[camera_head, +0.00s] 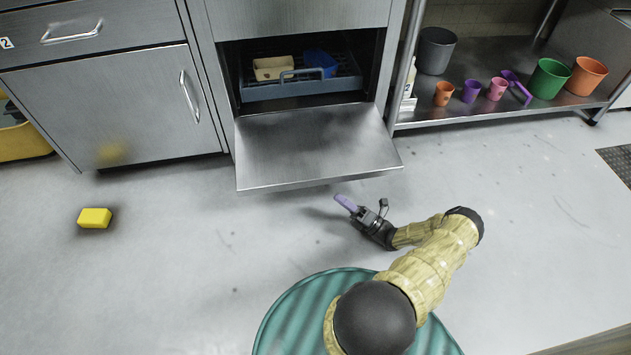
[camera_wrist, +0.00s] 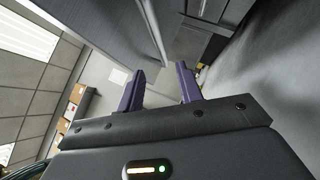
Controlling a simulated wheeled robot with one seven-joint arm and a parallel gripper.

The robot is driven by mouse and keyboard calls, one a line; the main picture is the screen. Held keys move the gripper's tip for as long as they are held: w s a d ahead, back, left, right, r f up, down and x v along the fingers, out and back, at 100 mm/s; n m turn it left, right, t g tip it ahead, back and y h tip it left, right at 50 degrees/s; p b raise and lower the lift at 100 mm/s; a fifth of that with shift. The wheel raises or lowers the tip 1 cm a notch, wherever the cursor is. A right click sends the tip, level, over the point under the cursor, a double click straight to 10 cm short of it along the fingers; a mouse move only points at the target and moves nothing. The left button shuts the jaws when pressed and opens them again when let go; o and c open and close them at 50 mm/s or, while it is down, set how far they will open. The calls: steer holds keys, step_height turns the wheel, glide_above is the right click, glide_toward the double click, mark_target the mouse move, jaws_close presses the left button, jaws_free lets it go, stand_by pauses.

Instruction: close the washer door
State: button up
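The washer door (camera_head: 315,150) is a steel flap hinged along its lower edge. It hangs open, folded down and out to about level, in front of the washer's opening. My gripper (camera_head: 347,203) is in front of the door's front edge, at its right half, and looks apart from it. In the wrist view my gripper (camera_wrist: 160,82) shows two purple fingers spread apart with nothing between them. A grey panel fills the top of the wrist view; I cannot tell if it is the door.
Inside the washer is a blue-grey rack (camera_head: 305,88) with a cream container (camera_head: 273,68) and a blue one (camera_head: 321,62). A yellow block (camera_head: 95,218) lies on the floor at left. A steel shelf (camera_head: 500,106) with several cups and buckets stands at right. Floor around my gripper is clear.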

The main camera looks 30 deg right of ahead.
steer(key=b+x, duration=0.3)
steer(key=x, duration=0.6)
steer(key=shift+w+a, duration=0.25)
steer(key=shift+w, duration=0.1)
steer(key=shift+w+a+r, duration=0.25)
steer(key=shift+w+a, duration=0.05)
steer(key=shift+w, duration=0.1)
steer(key=shift+c, duration=0.3)
jaws_close()
